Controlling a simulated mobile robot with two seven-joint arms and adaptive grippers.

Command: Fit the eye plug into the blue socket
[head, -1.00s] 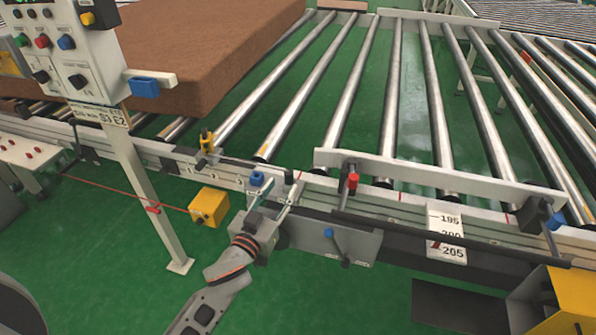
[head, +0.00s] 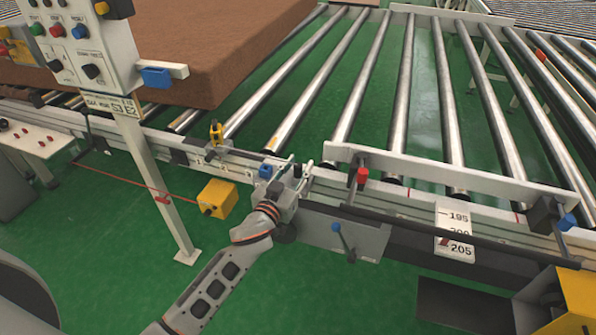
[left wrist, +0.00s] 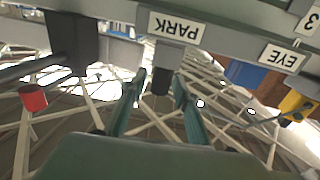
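My left gripper (head: 298,166) is open at the near rail of the roller conveyor; its two fingers also show in the left wrist view (left wrist: 159,100). Between and beyond the fingers in that view is a short dark cylinder (left wrist: 160,81), under an upside-down PARK label (left wrist: 176,26). It looks like the parked plug; contact with the fingers cannot be told. A blue block (left wrist: 246,75), likely the blue socket, sits by the upside-down EYE label (left wrist: 283,58). A blue block (head: 265,171) also shows just left of my gripper in the head view. My right gripper is out of view.
A yellow-and-black device (head: 216,132) stands on the rail, left of my gripper. A yellow box (head: 217,199) hangs below it. A red-topped clamp (head: 362,178) and a blue-knobbed lever (head: 337,228) are to the right. A control panel post (head: 150,170) stands at left.

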